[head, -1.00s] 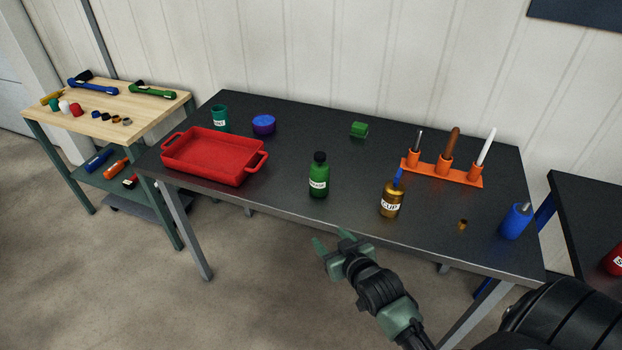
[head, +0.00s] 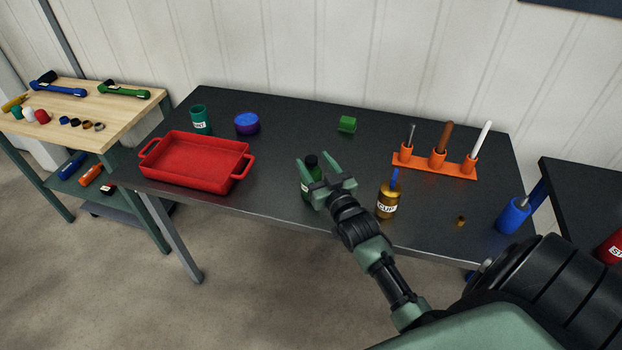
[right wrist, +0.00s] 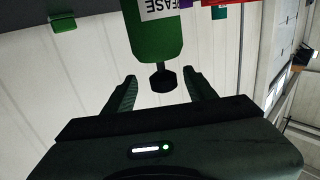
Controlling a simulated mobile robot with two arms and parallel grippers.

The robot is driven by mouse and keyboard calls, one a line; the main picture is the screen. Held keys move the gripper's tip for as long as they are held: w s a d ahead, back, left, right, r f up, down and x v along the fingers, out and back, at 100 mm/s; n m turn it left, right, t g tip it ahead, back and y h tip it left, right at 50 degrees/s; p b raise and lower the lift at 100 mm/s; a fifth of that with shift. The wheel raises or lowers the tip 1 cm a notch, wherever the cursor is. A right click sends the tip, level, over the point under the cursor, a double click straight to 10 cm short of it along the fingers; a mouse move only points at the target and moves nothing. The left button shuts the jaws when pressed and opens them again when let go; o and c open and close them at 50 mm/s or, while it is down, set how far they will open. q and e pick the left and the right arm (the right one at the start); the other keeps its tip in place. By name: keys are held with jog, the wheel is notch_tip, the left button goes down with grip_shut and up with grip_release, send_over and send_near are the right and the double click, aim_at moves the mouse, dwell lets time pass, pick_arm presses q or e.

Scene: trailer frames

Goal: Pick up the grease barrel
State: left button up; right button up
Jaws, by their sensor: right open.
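The grease barrel is a green bottle (head: 305,188) with a black cap, standing upright on the dark table near its front edge. In the right wrist view the bottle (right wrist: 153,38) appears upside down, its white label partly cut off at the top and reading "EASE". My right gripper (head: 314,158) is open and hides part of the bottle in the head view. In the right wrist view its two fingertips (right wrist: 160,79) lie on either side of the black cap, with no contact to be seen. My left gripper is not in view.
A gold cup-labelled container (head: 387,202) stands close to the right of the gripper. A red tray (head: 195,180) is to the left.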

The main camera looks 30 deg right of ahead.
aim_at(309, 156)
jog(key=w+p, duration=0.1)
jog(key=w, duration=0.3)
jog(key=shift+d+r, duration=0.1)
jog(key=shift+d, duration=0.05)
jog(key=shift+w, duration=0.2)
grip_shut()
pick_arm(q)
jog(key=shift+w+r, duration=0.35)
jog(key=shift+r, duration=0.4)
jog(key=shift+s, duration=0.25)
